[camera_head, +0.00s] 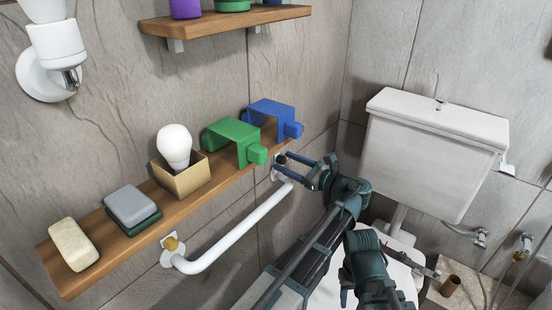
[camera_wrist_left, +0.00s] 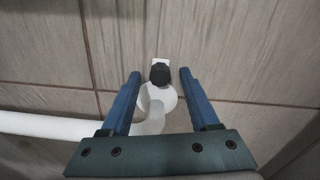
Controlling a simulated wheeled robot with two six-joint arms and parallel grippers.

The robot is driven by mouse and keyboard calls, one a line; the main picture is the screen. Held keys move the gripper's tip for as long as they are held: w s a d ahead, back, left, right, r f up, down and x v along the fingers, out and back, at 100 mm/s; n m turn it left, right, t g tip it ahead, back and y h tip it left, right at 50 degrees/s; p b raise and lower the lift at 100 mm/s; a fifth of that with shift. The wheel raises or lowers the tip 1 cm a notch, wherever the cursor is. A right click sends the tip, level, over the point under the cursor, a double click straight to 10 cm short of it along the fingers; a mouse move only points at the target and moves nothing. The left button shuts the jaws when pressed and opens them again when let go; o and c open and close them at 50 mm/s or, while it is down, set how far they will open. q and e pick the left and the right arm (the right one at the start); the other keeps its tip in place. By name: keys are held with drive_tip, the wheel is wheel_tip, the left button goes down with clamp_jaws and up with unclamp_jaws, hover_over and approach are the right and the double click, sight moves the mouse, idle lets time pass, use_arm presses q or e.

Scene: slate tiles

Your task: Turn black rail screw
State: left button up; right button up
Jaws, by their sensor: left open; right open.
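The black rail screw (camera_wrist_left: 160,73) is a dark knob on a white mounting plate at the end of the white rail, in the left wrist view. In the head view it shows small and dark (camera_head: 281,159) near the rail's far end, partly covered by my left gripper. My left gripper (camera_head: 278,164) is open, its blue fingers pointing at the wall on either side of the screw. In the left wrist view the screw lies between the fingertips (camera_wrist_left: 158,74), with gaps on both sides. My right gripper (camera_head: 425,271) is open and low, by the toilet, partly hidden.
The white rail (camera_head: 240,232) runs below a wooden shelf (camera_head: 190,205); a brass-coloured screw (camera_head: 171,243) is at its near end. The shelf holds soap, a grey box, a bulb in a box, and green (camera_head: 232,140) and blue holders close above. A toilet cistern (camera_head: 430,150) stands right.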

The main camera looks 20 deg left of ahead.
use_arm(q)
clamp_jaws()
idle(0.4)
